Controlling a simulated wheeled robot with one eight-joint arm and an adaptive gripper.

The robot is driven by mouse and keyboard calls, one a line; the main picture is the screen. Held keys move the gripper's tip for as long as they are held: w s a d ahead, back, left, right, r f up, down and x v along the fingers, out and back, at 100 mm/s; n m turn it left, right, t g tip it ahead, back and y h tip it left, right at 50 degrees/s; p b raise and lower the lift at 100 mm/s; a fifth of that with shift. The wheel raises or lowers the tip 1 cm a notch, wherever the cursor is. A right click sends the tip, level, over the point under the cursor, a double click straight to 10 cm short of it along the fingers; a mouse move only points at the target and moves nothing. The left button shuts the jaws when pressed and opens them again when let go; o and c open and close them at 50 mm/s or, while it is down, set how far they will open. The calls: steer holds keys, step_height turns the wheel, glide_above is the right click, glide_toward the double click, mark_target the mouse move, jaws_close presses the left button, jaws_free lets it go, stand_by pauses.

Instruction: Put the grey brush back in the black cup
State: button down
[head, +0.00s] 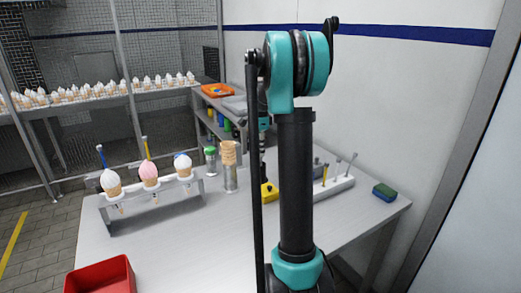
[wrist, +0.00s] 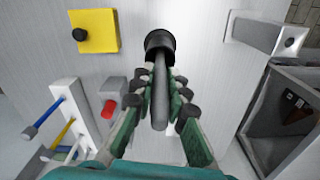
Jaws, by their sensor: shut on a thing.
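In the wrist view my gripper (wrist: 162,84) has its green fingers shut on the grey brush (wrist: 159,98), around its shaft. The brush's near end points toward the camera. Its far end overlaps the mouth of the black cup (wrist: 158,41), just beyond the fingertips. I cannot tell whether that end is inside the cup or only above it. In the head view my arm's dark link stands in front, and the gripper, the brush and the cup cannot be made out.
A white rack (wrist: 87,112) holds coloured tools. A cone stand (head: 160,194) and red tray (head: 101,275) are on the table's left.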

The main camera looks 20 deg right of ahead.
steer(key=c, duration=1.4)
jaws_free()
steer(key=shift+c, duration=0.2)
step_height(320, 180, up, 12)
steer(key=shift+a, duration=0.1)
steer(key=shift+s, duration=0.1)
